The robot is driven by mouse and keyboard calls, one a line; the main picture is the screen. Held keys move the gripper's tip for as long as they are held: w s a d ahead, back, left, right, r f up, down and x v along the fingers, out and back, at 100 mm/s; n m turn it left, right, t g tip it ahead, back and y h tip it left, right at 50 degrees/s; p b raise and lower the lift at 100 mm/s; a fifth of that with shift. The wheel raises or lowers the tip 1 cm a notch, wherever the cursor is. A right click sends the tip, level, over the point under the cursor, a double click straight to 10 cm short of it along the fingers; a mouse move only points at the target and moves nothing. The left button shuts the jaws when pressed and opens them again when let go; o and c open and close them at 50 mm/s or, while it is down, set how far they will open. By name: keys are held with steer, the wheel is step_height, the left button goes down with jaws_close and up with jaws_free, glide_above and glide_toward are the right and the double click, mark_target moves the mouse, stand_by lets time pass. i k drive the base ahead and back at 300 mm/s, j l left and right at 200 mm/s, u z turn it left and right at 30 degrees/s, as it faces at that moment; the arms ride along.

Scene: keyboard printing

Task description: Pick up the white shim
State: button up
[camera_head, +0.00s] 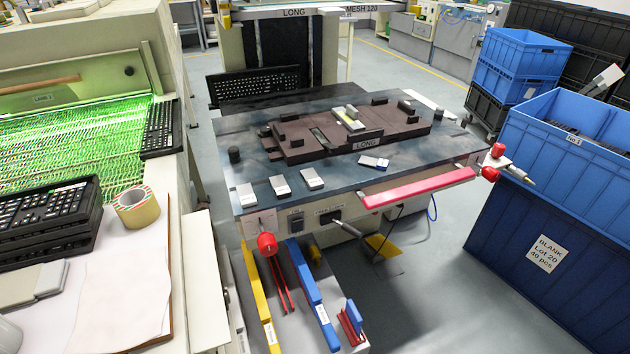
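No single piece is clearly marked as the white shim. Three small white-and-grey blocks lie in a row at the front left of the machine table: a left one (247,195), a middle one (280,186) and a right one (312,179). A white-and-blue block (374,162) lies in front of the dark fixture (400,136). A pale piece with yellow-green (349,119) sits on top of the fixture. My gripper is not in view.
The machine table (225,127) has a red bar (420,187) along its front edge and red knobs at its corners. Blue crates (570,140) stand at the right. A cream machine with a green-lit bed (70,125) and black keyboards (48,212) stand left.

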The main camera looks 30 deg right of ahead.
mark_target(247, 197)
steer(key=i+l+u, duration=0.2)
steer(key=l, duration=0.15)
steer(key=i+l+u, duration=0.2)
steer(key=l, duration=0.2)
steer(key=i+l+u, duration=0.2)
steer(key=l, duration=0.15)
steer(key=l+u, duration=0.2)
steer(key=l, duration=0.25)
steer(key=l+u, duration=0.2)
steer(key=l, duration=0.2)
steer(key=i, duration=0.05)
